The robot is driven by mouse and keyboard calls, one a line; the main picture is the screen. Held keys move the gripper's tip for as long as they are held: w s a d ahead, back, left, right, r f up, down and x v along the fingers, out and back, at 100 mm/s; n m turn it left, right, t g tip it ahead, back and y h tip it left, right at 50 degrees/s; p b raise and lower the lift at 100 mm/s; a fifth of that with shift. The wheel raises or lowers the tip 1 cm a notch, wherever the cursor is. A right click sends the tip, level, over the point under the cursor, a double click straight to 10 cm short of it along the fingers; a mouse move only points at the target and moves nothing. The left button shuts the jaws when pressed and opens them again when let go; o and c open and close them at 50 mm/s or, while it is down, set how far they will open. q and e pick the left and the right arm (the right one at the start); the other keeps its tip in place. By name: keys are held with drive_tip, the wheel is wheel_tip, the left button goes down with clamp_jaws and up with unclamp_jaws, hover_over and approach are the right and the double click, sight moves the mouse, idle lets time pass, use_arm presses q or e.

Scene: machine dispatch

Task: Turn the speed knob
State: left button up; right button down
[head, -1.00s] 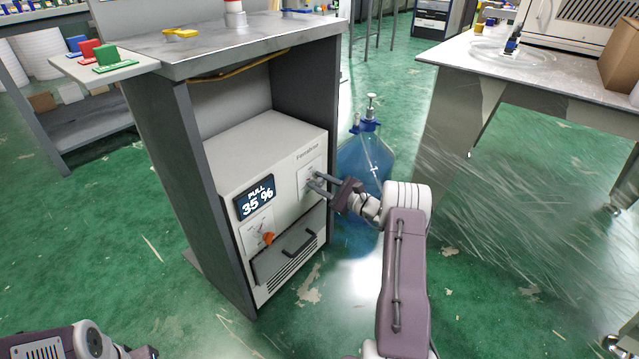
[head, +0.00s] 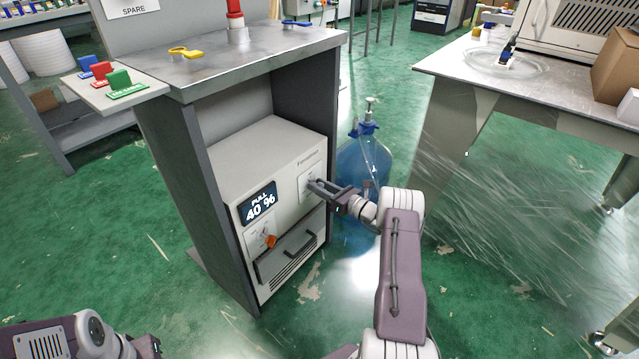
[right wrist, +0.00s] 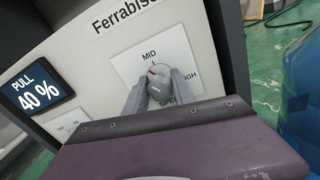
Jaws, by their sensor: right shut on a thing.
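The speed knob (right wrist: 159,78) is a round grey knob with a red mark, on a white plate (right wrist: 136,62) lettered "MID", with parts of "HIGH" and "SPEED" showing. Its red mark points up and left, near "MID". My right gripper (right wrist: 157,92) is shut on the knob, one finger on each side. In the head view my right gripper (head: 314,185) reaches the machine's front from the right and hides most of the knob. The display (head: 258,204) reads "PULL 40 %". My left arm shows at the lower left, but its fingertips cannot be made out.
An orange knob (head: 271,241) and a drawer with a dark handle (head: 299,243) are below the display. A blue bottle (head: 362,165) stands on the floor behind my right arm. The machine (head: 283,150) sits inside a grey cabinet. A metal table (head: 445,70) stands at the right.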

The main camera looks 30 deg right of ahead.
drive_tip(key=m+p, duration=0.1)
drive_tip(key=m, duration=0.4)
drive_tip(key=shift+m+p, duration=0.3)
drive_tip(key=m, duration=0.6)
drive_tip(key=shift+f+p, duration=0.1)
drive_tip(key=shift+p, duration=0.3)
drive_tip(key=c, duration=1.1)
unclamp_jaws()
drive_tip(key=shift+o, duration=0.2)
drive_tip(key=shift+d, duration=0.1)
